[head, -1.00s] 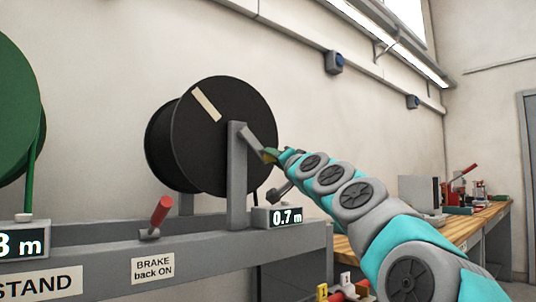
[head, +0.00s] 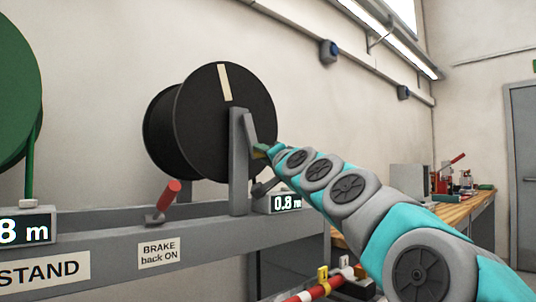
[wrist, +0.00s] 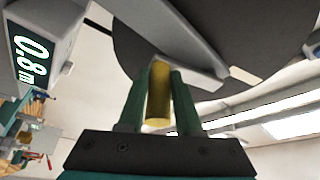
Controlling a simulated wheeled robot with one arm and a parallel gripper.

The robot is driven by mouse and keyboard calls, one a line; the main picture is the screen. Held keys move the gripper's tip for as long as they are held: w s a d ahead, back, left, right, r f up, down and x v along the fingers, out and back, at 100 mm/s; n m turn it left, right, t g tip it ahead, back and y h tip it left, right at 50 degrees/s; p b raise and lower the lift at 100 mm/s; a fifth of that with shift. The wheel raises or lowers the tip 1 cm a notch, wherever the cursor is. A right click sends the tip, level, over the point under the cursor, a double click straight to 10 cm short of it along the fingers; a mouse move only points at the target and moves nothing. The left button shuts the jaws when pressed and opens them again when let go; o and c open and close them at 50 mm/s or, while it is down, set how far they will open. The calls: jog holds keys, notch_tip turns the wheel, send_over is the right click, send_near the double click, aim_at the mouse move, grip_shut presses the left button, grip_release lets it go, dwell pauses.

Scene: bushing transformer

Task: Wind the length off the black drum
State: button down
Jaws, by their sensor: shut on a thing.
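The black drum (head: 215,130) sits on the grey stand, with a pale stripe (head: 225,82) near the top of its face. In the wrist view its dark face (wrist: 240,30) fills the top. A grey crank arm (wrist: 175,45) crosses the drum and ends in a yellow handle (wrist: 158,95). My gripper (head: 263,152) is shut on this handle, with one green finger on each side of it in the wrist view (wrist: 158,85). The length display (head: 287,203) reads 0.8 m. The red brake lever (head: 168,193) stands tilted to the right above the sign "BRAKE back ON" (head: 158,252).
A green drum (head: 15,85) is at the left edge, with its own display (head: 25,230) partly cut off. A grey upright (head: 238,165) stands close beside my gripper. A red-and-white bar (head: 308,293) lies low in front. A wooden workbench (head: 455,210) is at the right.

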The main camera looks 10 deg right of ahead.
jog(key=shift+s+a+r, duration=0.15)
jog(key=shift+s+a, duration=0.3)
jog(key=shift+a, duration=0.1)
jog(key=shift+s+r, duration=0.15)
jog(key=shift+r, duration=0.3)
dwell(0.7)
jog(key=c, duration=1)
grip_release()
jog(key=shift+a, duration=0.1)
jog(key=shift+o, duration=0.8)
jog(key=shift+a, duration=0.15)
jog(key=shift+o, duration=1.2)
jog(key=shift+f, duration=0.3)
jog(key=shift+f, duration=0.15)
jog(key=b+v, duration=0.1)
jog(key=v, duration=0.6)
jog(key=shift+s+d, duration=0.2)
jog(key=shift+s, duration=0.1)
